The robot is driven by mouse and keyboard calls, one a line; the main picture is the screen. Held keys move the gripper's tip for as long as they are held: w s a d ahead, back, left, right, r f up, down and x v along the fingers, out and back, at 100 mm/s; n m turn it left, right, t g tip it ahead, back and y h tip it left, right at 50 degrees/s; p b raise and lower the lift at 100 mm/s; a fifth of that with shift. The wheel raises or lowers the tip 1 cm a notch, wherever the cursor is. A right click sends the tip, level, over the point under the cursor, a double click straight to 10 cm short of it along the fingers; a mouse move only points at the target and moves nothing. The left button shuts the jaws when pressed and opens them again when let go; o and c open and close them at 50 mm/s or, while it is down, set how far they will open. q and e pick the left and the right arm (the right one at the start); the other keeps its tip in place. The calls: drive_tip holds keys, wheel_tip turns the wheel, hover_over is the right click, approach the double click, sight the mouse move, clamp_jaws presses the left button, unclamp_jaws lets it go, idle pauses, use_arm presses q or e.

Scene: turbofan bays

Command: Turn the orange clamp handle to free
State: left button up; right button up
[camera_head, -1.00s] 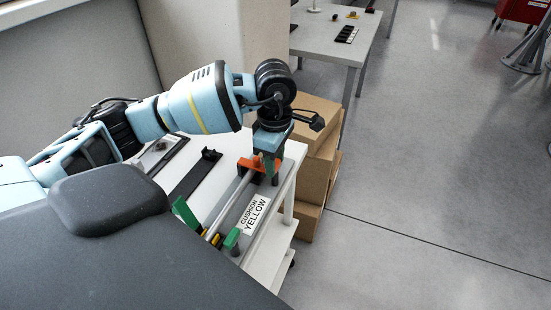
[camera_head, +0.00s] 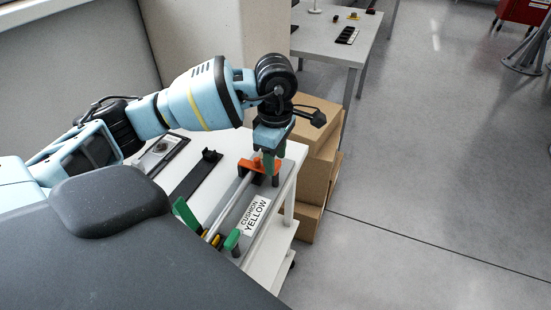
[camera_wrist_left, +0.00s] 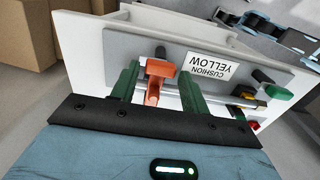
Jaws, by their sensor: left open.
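The orange clamp handle (camera_head: 257,164) sits at the far end of a grey fixture plate on the white cart. In the left wrist view the orange handle (camera_wrist_left: 160,69) appears between the two green fingers, with clear gaps on both sides. My left gripper (camera_head: 274,158) points down over the clamp; its open fingers also show in the left wrist view (camera_wrist_left: 160,84). I cannot tell whether a finger touches the handle. A pale rod (camera_head: 232,198) runs from the clamp along the plate. My right gripper is out of view.
A label reading "CUSHION YELLOW" (camera_head: 256,215) lies beside the rod. Green posts (camera_head: 232,240) stand at the near end. A black strip holder (camera_head: 196,176) lies to the left. Cardboard boxes (camera_head: 318,160) are stacked behind the cart. Open floor lies to the right.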

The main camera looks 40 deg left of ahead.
sight(276, 164)
use_arm(q)
wheel_tip(276, 164, up, 7)
drive_tip(key=shift+f, duration=0.15)
idle(0.7)
